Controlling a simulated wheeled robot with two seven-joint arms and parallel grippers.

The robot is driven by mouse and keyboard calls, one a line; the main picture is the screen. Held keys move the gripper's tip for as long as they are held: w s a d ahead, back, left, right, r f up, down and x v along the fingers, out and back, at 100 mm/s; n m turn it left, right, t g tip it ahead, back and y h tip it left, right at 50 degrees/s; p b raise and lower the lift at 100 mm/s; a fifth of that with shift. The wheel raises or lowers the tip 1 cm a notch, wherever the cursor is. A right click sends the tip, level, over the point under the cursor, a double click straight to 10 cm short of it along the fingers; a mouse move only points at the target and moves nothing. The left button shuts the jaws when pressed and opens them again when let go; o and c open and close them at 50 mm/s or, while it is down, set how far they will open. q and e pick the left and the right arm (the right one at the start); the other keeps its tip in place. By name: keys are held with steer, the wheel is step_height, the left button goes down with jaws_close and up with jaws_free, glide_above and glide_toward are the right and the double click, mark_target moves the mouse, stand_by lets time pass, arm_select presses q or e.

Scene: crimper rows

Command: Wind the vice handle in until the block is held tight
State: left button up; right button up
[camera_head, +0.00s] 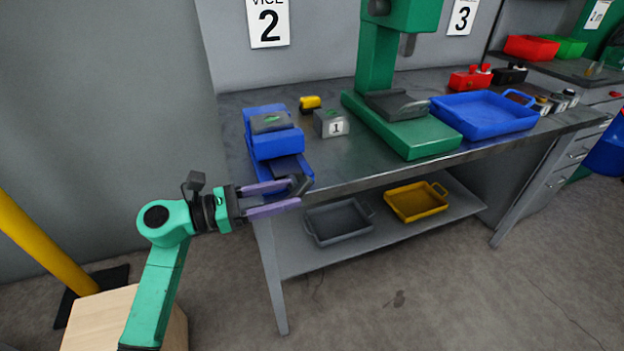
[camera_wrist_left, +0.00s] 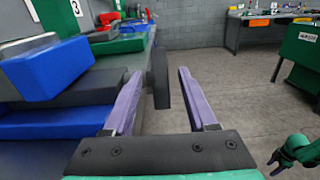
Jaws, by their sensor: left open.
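The blue vice (camera_head: 275,146) is fixed at the left end of the bench. A dark grey block (camera_head: 268,124) with a green mark on top sits between its jaws; I cannot tell how tightly. The dark vice handle (camera_head: 304,185) is at the vice's front end. My left gripper (camera_head: 294,193) is open, with its purple fingers on either side of the handle. In the left wrist view the handle (camera_wrist_left: 160,76) stands upright between the fingers, with a gap to the right finger. What seems to be my right gripper (camera_wrist_left: 277,162) is small at the lower right; its fingers are unclear.
On the bench (camera_head: 345,172) are a grey block marked 1 (camera_head: 331,123), a yellow item (camera_head: 310,103), a green press (camera_head: 400,133) and a blue tray (camera_head: 485,115). Grey (camera_head: 338,222) and yellow (camera_head: 417,202) trays are on the lower shelf. A yellow post (camera_head: 45,245) stands left.

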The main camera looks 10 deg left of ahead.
arm_select(q)
steer(key=p+x, duration=0.1)
steer(key=x, duration=0.5)
steer(key=shift+c, duration=0.3)
jaws_close()
